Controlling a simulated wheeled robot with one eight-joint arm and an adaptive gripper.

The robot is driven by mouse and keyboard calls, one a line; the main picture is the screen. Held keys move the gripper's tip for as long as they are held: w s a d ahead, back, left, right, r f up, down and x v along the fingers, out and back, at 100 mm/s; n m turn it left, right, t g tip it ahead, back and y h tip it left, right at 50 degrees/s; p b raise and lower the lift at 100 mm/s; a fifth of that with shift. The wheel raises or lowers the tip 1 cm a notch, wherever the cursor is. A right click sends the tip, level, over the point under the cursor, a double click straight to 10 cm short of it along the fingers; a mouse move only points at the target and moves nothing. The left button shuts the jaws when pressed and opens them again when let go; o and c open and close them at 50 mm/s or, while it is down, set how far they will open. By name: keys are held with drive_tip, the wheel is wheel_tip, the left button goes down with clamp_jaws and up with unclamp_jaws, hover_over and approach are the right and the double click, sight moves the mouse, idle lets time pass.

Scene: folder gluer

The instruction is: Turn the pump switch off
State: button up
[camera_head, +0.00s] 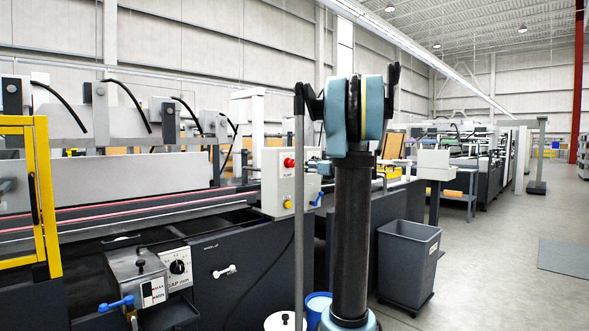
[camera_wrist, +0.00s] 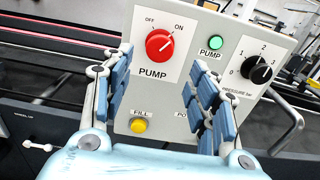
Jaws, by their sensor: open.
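The pump switch is a round red knob (camera_wrist: 159,45) on a white plate marked PUMP, with OFF at upper left and ON at upper right. Its pale pointer mark seems to be turned toward ON. The knob also shows in the head view (camera_head: 289,162), on the front of the light grey control box (camera_head: 270,187). My gripper (camera_wrist: 160,66) is open in the wrist view, its blue-padded fingers left and right below the knob. Nothing is between the fingers, and they look apart from the knob. The green PUMP lamp (camera_wrist: 215,42) looks lit.
A pressure dial (camera_wrist: 258,68) is right of the lamp, and a yellow button (camera_wrist: 138,126) marked FILL sits below the knob. A grey bin (camera_head: 408,262) stands beside the machine; open floor lies right.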

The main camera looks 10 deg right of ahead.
sight(293, 164)
drive_tip(key=x, duration=0.8)
drive_tip(key=shift+w, duration=0.1)
drive_tip(key=c, duration=1.1)
